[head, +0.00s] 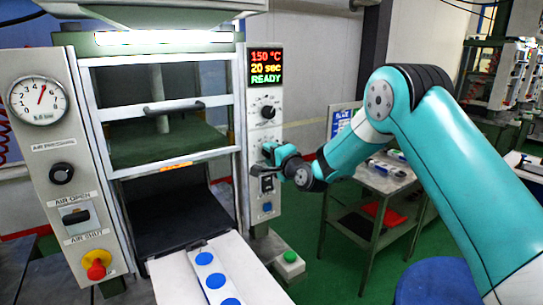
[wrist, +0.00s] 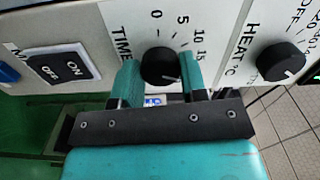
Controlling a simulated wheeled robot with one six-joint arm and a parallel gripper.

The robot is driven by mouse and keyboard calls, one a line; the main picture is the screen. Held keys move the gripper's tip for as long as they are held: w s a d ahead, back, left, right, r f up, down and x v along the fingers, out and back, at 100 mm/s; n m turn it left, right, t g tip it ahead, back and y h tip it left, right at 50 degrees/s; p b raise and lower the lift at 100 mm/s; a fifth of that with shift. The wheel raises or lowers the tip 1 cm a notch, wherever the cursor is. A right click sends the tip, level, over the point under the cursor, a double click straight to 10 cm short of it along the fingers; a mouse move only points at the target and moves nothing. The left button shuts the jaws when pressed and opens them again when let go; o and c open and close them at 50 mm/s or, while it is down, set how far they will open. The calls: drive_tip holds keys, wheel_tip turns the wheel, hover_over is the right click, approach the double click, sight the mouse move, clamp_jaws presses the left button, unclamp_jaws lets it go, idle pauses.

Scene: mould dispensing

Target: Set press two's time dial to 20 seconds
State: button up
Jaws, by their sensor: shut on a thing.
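The press's control panel (head: 265,195) has a lit display (head: 265,67) reading 150 °C, 20 sec and READY. In the wrist view the black TIME dial (wrist: 160,66) sits between the two teal fingers of my gripper (wrist: 160,64), which is shut on it. The scale numbers 0, 5, 10 and 15 show around the dial. A pale mark shows low on the dial's right side; the higher numbers are hidden by the right finger. In the head view my gripper (head: 270,151) reaches the panel below the HEAT dial (head: 267,111) and covers the TIME dial.
The wrist view also shows the HEAT dial (wrist: 281,62) close on the right and an ON/OFF switch (wrist: 66,66) on the left. A white board with blue discs (head: 205,258) lies before the press. A side table (head: 375,185) stands right, behind my arm.

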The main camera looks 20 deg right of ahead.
drive_tip(key=shift+m, duration=0.7)
drive_tip(key=o, duration=0.9)
drive_tip(key=shift+s, duration=0.1)
drive_tip(key=b+v, duration=0.8)
drive_tip(key=v, duration=0.9)
drive_tip(key=shift+s+b, duration=0.1)
drive_tip(key=shift+b, duration=0.25)
